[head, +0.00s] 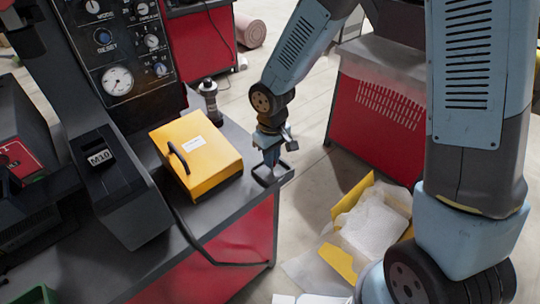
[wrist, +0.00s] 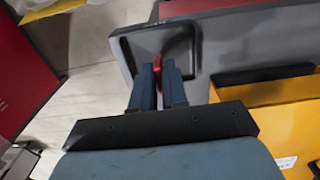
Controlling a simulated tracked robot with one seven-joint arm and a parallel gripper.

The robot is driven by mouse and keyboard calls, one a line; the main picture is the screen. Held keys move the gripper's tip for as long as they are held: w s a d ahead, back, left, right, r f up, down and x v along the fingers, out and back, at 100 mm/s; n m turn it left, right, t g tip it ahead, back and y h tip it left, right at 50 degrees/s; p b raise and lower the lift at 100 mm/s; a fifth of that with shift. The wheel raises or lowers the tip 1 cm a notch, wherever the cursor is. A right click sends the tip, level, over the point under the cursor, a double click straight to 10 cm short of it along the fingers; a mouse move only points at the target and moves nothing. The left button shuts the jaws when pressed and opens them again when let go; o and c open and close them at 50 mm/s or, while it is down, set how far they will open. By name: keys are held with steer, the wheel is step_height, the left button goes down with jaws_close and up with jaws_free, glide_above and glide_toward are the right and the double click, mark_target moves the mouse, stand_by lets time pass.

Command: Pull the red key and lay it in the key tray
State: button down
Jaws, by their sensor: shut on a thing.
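My gripper (head: 272,160) points down at the right corner of the dark bench in the head view. In the wrist view my gripper (wrist: 160,72) is shut on the red key (wrist: 158,63), and a bit of red shows between and just past the fingertips. The key tray (wrist: 122,45), a shallow grey tray with a dark rim, lies under and around the fingertips. It also shows in the head view as a small tray (head: 287,174) at the bench corner. I cannot tell whether the key touches the tray floor. The fingers hide most of the key.
A yellow box (head: 198,148) with a black handle stands left of my gripper. A dark bottle (head: 209,100) stands behind it. A dark block marked M10 (head: 99,158) and a gauge panel (head: 118,80) are farther left. An open carton (head: 352,200) lies on the floor to the right.

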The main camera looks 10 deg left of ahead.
steer(key=shift+f, duration=0.1)
steer(key=c, duration=1.1)
jaws_free()
step_height(320, 180, up, 14)
steer(key=shift+f, duration=0.15)
steer(key=d+r+m+t, duration=0.1)
steer(key=d+r+m, duration=0.1)
steer(key=d+r, duration=0.45)
steer(key=d+r+m+t, duration=0.2)
steer(key=d+r+m, duration=0.15)
steer(key=d, duration=0.55)
steer(key=s+d+r+m+t, duration=0.1)
steer(key=s+d+r, duration=0.1)
steer(key=s+d, duration=0.1)
steer(key=s+d+r+m, duration=0.2)
steer(key=s+d+r, duration=0.1)
steer(key=d, duration=0.3)
steer(key=s+d+r+m+t, duration=0.1)
steer(key=s+d+r, duration=0.1)
steer(key=s+d, duration=0.3)
steer(key=shift+d+r+m+t, duration=0.2)
steer(key=shift+d+m+t, duration=0.05)
steer(key=shift+t, duration=0.05)
